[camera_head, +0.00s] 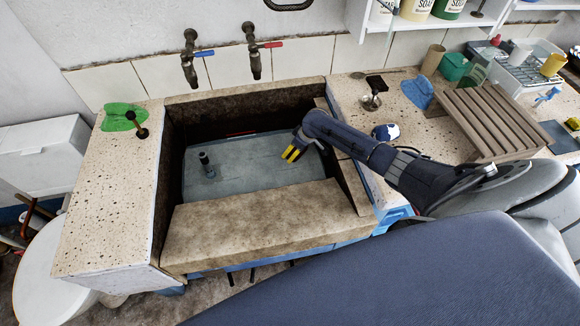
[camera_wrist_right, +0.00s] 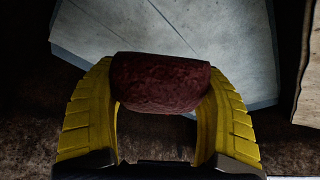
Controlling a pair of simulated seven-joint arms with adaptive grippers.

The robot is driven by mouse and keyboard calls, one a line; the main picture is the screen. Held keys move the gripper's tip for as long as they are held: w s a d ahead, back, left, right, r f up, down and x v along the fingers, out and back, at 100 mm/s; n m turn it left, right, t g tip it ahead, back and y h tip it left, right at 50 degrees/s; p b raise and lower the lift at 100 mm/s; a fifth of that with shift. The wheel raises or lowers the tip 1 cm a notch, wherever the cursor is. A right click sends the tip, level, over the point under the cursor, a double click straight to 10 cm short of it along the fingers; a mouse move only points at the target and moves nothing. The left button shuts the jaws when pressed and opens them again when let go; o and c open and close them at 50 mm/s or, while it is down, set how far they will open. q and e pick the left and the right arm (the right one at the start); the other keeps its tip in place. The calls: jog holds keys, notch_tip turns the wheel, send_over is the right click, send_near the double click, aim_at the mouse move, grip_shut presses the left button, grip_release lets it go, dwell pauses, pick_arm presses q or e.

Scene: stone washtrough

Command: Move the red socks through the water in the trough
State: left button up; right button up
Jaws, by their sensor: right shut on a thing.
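The stone trough (camera_head: 245,215) is in the middle of the head view, with flat blue-grey water (camera_head: 250,172) in its basin. My right gripper (camera_head: 291,154) reaches down into the right part of the basin, its yellow fingers close to the water. In the right wrist view its fingers are closed on both sides of a dark red rolled cloth, the red socks (camera_wrist_right: 160,83). The socks are hidden in the head view behind the gripper. Whether they touch the water I cannot tell. My left gripper is not in view.
A dark upright pipe (camera_head: 206,163) stands in the water at the left. Two taps (camera_head: 190,60) hang over the back rim. A wooden rack (camera_head: 490,118) and a white-blue round thing (camera_head: 386,132) are on the right counter. The basin's middle is clear.

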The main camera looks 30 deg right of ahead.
jog(key=shift+r, duration=5.65)
jog(key=shift+w+r, duration=0.1)
